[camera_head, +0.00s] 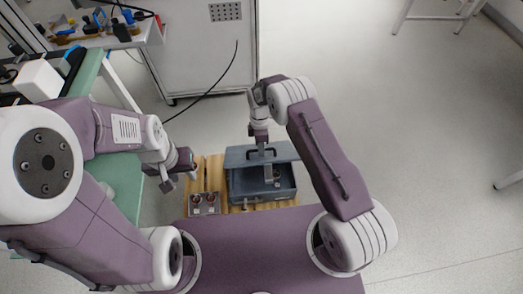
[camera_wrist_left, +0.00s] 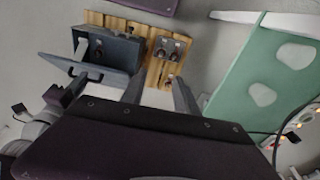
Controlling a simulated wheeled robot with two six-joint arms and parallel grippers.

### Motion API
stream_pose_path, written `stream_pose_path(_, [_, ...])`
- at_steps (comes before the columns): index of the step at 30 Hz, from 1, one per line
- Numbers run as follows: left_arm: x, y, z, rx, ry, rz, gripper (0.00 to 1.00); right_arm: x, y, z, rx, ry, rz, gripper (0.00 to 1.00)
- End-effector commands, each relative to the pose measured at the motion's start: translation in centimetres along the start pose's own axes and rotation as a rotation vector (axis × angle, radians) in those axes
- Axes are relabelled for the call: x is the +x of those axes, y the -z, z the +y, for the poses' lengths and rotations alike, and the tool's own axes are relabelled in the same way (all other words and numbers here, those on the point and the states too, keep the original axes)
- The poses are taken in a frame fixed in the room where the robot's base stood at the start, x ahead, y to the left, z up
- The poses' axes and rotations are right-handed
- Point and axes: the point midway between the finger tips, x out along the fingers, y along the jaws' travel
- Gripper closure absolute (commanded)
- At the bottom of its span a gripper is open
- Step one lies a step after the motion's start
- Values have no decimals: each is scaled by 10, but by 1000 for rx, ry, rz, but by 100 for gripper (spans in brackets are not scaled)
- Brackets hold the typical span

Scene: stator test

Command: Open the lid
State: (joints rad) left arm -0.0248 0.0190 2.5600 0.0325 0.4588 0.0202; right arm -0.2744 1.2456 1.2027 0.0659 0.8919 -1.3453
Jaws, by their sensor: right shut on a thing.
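The blue-grey box (camera_head: 245,190) stands on a wooden pallet. Its lid (camera_head: 238,156) is raised and tilted at the far side, so part of the inside shows. The box also shows in the left wrist view (camera_wrist_left: 120,52), with the lid (camera_wrist_left: 92,66) swung out. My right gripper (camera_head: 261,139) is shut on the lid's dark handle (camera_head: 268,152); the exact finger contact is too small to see. My left gripper (camera_head: 180,181) is open and empty, left of the box and above the pallet; its spread fingers show in the left wrist view (camera_wrist_left: 157,82).
A small part with reddish tops (camera_head: 277,176) is inside the box. A grey metal fixture (camera_head: 204,209) with two round parts sits on the wooden pallet (camera_head: 215,168) left of the box. A green table (camera_head: 122,178) stands at the left. A white cabinet (camera_head: 200,60) stands behind.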

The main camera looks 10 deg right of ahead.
Motion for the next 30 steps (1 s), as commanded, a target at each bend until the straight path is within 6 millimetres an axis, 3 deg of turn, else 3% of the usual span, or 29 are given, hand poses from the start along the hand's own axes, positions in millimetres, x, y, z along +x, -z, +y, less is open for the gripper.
stream_pose_path(7, [1, 0, 0, 0, 0, 0, 64, 1, 2, 5, -2, -17, 4, 100])
stream_pose_path(11, [4, 1, 0, 72, 18, -9, 100, 1, 2, 5, -2, -17, 5, 100])
stream_pose_path(13, [9, 3, 0, 230, 58, -26, 100, 1, 2, 5, -2, -17, 5, 100])
stream_pose_path(17, [26, 21, 4, 757, 180, -65, 100, 1, 2, 5, -2, -17, 6, 100])
stream_pose_path(20, [40, 44, 20, 1236, 281, -88, 100, 1, 3, 5, -2, -17, 6, 100])
stream_pose_path(25, [69, 79, 81, 2043, 438, -95, 100, 1, 3, 5, -2, -17, 7, 100])
stream_pose_path(30, [96, 84, 156, 2698, 563, -65, 100, 1, 3, 5, -2, -17, 7, 100])
